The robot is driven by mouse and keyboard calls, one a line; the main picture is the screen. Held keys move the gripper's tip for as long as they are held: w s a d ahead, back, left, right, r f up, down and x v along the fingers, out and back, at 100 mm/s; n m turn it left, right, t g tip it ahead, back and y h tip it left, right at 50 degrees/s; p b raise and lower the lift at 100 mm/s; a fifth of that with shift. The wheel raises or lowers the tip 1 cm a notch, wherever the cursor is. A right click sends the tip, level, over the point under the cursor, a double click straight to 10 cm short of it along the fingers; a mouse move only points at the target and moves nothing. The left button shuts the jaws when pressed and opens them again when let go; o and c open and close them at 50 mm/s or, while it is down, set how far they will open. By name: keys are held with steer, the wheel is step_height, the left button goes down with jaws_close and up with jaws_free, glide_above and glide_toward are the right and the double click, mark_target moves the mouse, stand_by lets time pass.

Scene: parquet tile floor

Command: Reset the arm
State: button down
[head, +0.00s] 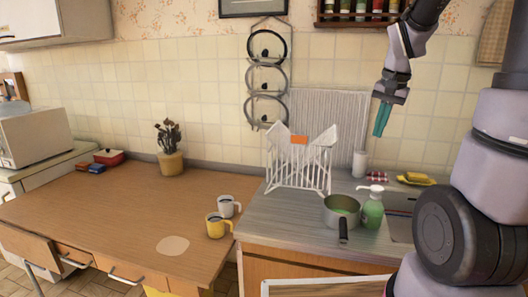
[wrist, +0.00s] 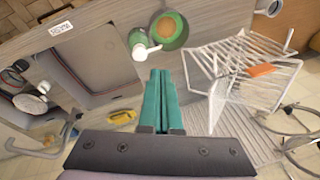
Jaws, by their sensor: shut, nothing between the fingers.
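My gripper (head: 381,118) hangs from my raised arm in the upper right of the head view, in front of the tiled wall and above the sink counter. Its green fingers point down and are together, with nothing between them. In the wrist view my gripper (wrist: 161,75) shows its closed fingers over the counter, apart from the things below.
Below stand a pot (head: 341,211), a soap bottle (head: 372,212) and a white dish rack (head: 298,168). A yellow mug (head: 215,226) and a grey mug (head: 228,206) stand on the wooden table (head: 120,215). A spice shelf (head: 357,20) hangs near my arm.

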steer(key=s+a+r+n+t, duration=0.1)
steer(key=s+a+r+t, duration=0.1)
steer(key=s+a+r, duration=0.2)
steer(key=s+a+r+n+t+y, duration=0.1)
steer(key=s+a+r+n+t, duration=0.1)
steer(key=s+r, duration=0.4)
steer(key=s+a, duration=0.1)
steer(key=s, duration=0.3)
steer(key=shift+s+a+r+t, duration=0.15)
steer(key=shift+s+a+t, duration=0.15)
steer(key=shift+s+a, duration=0.1)
stand_by(0.7)
